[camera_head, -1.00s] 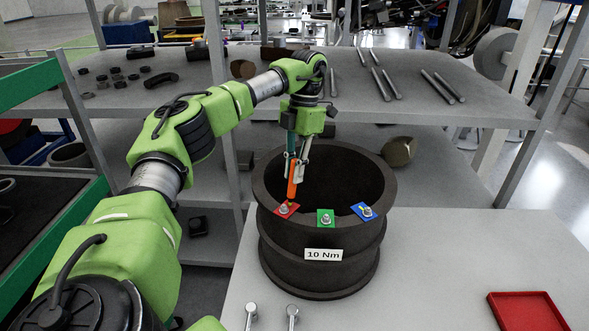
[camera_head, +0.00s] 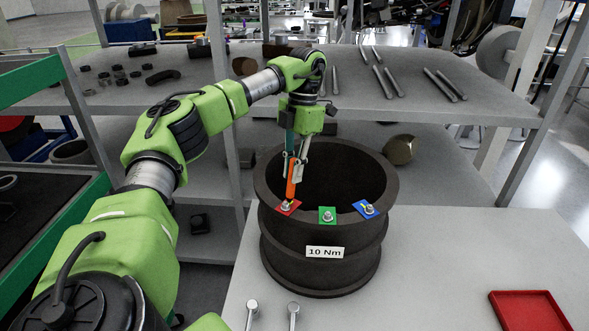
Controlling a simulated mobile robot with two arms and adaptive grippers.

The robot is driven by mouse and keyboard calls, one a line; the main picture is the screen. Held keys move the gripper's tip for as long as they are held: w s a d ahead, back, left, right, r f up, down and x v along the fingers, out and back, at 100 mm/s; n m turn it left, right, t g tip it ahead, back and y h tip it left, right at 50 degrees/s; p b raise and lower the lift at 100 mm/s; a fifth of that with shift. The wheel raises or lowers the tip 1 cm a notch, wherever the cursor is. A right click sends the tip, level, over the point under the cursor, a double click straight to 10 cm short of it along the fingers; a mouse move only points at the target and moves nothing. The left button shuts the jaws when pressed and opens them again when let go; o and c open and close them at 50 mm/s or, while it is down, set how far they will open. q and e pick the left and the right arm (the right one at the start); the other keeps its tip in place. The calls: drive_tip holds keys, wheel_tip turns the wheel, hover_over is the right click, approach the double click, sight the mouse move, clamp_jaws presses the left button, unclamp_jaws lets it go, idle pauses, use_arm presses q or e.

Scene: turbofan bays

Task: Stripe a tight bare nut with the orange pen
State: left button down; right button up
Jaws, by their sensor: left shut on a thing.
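My left gripper (camera_head: 297,169) is shut on the orange pen (camera_head: 292,187), which points down and tilts slightly. The pen's tip is at or just above the nut (camera_head: 285,206) on the red pad; I cannot tell if they touch. A second nut (camera_head: 327,216) sits on the green pad and a third nut (camera_head: 369,209) on the blue pad, which shows a small yellowish mark. All three are on the rim of a dark ring-shaped casing (camera_head: 320,273) labelled 10 Nm. Any mark on the red-pad nut is too small to tell. My right gripper is out of view.
The casing stands on a light grey table (camera_head: 430,270). Two silver tool ends (camera_head: 251,307) (camera_head: 293,309) show at its front edge. A red tray (camera_head: 528,311) lies at the right. Behind stands a grey shelf (camera_head: 440,105) with rods and dark parts.

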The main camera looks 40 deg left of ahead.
use_arm(q)
drive_tip(key=shift+w+r+p, duration=0.15)
drive_tip(key=shift+r+p, duration=0.3)
drive_tip(key=shift+r, duration=0.15)
drive_tip(key=shift+w+r+p, duration=0.15)
drive_tip(key=shift+r+p, duration=0.3)
drive_tip(key=shift+r, duration=0.1)
drive_tip(key=shift+w+r, duration=0.1)
drive_tip(key=shift+r, duration=0.05)
drive_tip(key=shift+w+a+r, duration=0.1)
drive_tip(key=shift+w+r, duration=0.15)
drive_tip(key=shift+r, duration=0.6)
drive_tip(key=shift+w+r, duration=0.2)
drive_tip(key=shift+r, duration=0.65)
